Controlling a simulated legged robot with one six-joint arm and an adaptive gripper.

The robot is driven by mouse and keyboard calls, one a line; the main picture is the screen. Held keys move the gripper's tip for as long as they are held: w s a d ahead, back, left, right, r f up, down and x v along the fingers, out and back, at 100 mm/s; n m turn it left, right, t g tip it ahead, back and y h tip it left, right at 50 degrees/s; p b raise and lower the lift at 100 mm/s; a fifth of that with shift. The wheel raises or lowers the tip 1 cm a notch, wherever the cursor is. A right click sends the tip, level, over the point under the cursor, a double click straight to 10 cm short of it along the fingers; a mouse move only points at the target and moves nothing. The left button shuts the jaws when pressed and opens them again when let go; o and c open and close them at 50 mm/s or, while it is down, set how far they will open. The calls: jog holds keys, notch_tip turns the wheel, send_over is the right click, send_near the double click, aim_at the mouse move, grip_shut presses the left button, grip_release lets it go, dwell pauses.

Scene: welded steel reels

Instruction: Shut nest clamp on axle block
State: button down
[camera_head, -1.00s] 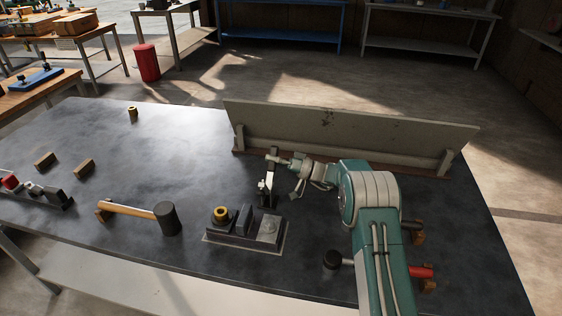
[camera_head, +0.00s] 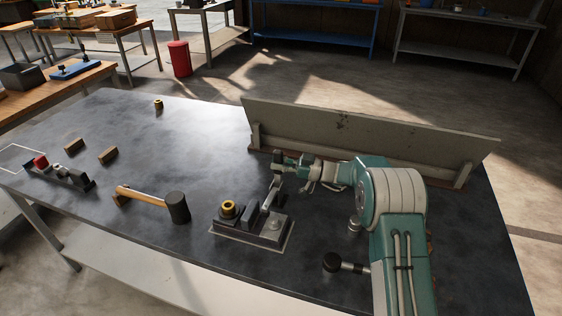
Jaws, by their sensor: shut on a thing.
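The nest (camera_head: 240,240) is a dark fixture on a light-edged plate at the front middle of the table. A dark block sits in it, which looks like the axle block (camera_head: 252,218), beside a brass ring (camera_head: 228,208). The clamp (camera_head: 272,194) is a grey metal lever at the nest's back right, its handle raised and slanting. My gripper (camera_head: 289,160) is shut on the dark upper end of the clamp handle, above and behind the nest. The fingers are small here, and the clamp's contact with the block cannot be made out.
A mallet (camera_head: 174,207) lies left of the nest. A grey upright panel (camera_head: 370,138) stands close behind my gripper. A black-headed tool (camera_head: 332,262) lies to the right. Two wooden blocks (camera_head: 74,145) and a red-knobbed fixture (camera_head: 62,176) are farther left. The back left is mostly clear.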

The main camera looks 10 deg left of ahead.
jog(key=shift+s+a+n, duration=0.15)
jog(key=shift+s+n, duration=0.1)
jog(key=shift+n, duration=0.15)
jog(key=shift+c, duration=2.2)
grip_release()
jog(key=shift+a, duration=0.15)
jog(key=d+f, duration=0.1)
jog(key=d, duration=1.1)
jog(key=shift+f, duration=0.3)
